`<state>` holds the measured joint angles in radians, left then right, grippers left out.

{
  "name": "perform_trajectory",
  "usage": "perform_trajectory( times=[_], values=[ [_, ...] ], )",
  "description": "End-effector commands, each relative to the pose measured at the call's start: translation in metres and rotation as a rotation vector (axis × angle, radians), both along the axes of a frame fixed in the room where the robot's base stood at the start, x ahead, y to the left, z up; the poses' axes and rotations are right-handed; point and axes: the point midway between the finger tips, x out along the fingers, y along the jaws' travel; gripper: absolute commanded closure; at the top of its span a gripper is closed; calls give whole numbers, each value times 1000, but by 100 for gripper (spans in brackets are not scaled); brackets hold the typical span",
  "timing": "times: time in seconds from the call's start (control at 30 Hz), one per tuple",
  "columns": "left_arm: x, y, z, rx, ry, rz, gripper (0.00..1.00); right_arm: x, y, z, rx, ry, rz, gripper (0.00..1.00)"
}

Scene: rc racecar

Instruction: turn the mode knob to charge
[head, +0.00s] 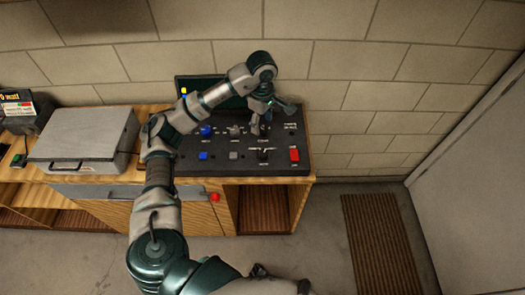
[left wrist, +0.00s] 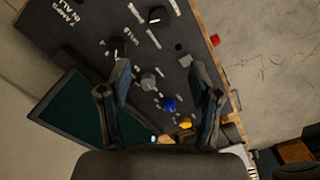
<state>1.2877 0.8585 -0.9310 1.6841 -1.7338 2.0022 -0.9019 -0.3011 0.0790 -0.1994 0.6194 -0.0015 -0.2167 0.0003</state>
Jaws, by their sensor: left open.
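The dark sloped control panel (head: 220,168) stands on the wooden bench. It carries a blue knob (head: 206,131), a grey knob (head: 234,130) and a black knob (head: 265,152). The wrist view also shows the grey knob (left wrist: 148,82), the blue knob (left wrist: 168,103) and a dark knob with a white pointer line (left wrist: 115,48). My left gripper (head: 268,112) is open above the panel's upper right part. Its fingers (left wrist: 160,68) are spread, with no object gripped between them.
A dark screen (head: 225,97) stands behind the panel. A red switch (head: 294,155), a blue button (head: 203,155) and a grey button (head: 234,154) sit on the panel's front row. A grey case (head: 85,133) stands left on the bench. A brown mat (head: 380,240) lies on the floor.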

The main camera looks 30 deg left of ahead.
Motion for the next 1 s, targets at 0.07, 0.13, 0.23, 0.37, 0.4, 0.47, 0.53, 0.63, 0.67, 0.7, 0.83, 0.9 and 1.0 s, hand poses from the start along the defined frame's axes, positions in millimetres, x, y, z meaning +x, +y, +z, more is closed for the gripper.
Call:
perform_trajectory(
  times=[0.07,0.13,0.23,0.37,0.4,0.47,0.53,0.63,0.67,0.7,0.83,0.9,1.0],
  values=[
    [-1,-2,-15,-1,5,-3,37,0,-1,-1,0,0,1,100],
    [-1,-4,-29,-1,5,-2,37,0,-1,-1,2,0,0,100],
    [-2,-6,-53,0,6,-3,37,0,-2,1,2,-1,0,100],
    [-2,-6,-84,-2,5,-4,37,0,-3,3,1,-1,1,100],
    [-2,-5,-94,-3,4,-3,37,1,-2,4,-1,0,3,100],
    [-2,-4,-108,-5,4,-3,37,1,-1,6,-2,1,1,100],
    [-2,-3,-123,-6,4,-3,37,2,0,7,-1,1,-1,100],
    [-2,-3,-141,-6,3,-3,37,2,0,8,-1,1,-1,100],
    [-1,-3,-145,-7,3,-3,37,2,0,8,-1,1,-1,100],
    [-1,-3,-150,-8,2,-2,37,2,0,9,-1,1,-1,100],
    [-1,-3,-161,-7,1,-3,37,2,0,9,0,0,-2,100],
    [-1,-4,-163,-7,-1,-3,37,2,1,9,1,0,-2,100],
    [-1,-5,-164,-6,-1,-3,37,2,2,9,2,0,-3,100]
  ],
)
